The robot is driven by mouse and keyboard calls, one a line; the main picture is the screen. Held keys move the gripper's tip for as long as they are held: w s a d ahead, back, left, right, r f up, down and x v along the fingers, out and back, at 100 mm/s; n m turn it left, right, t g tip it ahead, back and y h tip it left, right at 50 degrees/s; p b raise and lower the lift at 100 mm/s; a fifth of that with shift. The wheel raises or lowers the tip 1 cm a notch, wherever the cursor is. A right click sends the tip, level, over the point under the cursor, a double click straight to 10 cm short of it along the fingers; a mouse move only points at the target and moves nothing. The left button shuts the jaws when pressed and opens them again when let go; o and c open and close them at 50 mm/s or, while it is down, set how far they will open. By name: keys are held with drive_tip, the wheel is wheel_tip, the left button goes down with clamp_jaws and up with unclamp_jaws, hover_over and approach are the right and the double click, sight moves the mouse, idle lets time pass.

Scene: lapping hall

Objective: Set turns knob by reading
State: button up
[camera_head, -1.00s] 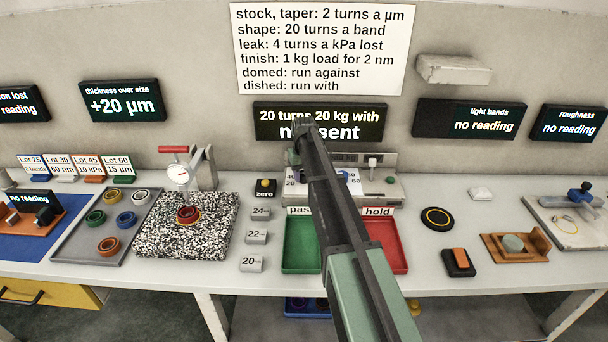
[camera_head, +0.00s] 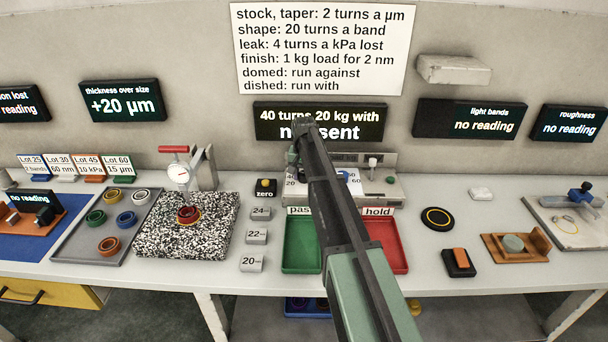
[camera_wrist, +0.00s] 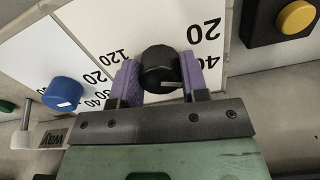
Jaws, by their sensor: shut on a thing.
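The turns knob (camera_wrist: 158,66) is black, with a pale pointer mark, and sits on a white dial plate (camera_wrist: 118,28) in the wrist view. My gripper (camera_wrist: 158,82) has its two purple fingers shut on the knob from both sides. In the head view my arm hides the knob. The lapping machine's display (camera_head: 290,120) reads "40 turns 20 kg with", with a partly covered line below. The thickness display (camera_head: 121,100) reads +20 µm. The wall sheet (camera_head: 320,50) says stock, taper: 2 turns a µm.
A blue knob (camera_wrist: 62,93) stands close by on the plate. A black box with a yellow button (camera_wrist: 296,17) is beside it. Green pass (camera_head: 300,245) and red hold (camera_head: 388,245) trays lie in front.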

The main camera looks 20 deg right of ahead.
drive_tip(key=o, duration=0.9)
drive_tip(key=shift+o, duration=0.2)
wheel_tip(320, 180, up, 11)
drive_tip(key=p, duration=1)
drive_tip(key=shift+p, duration=0.4)
drive_tip(key=shift+f, duration=0.1)
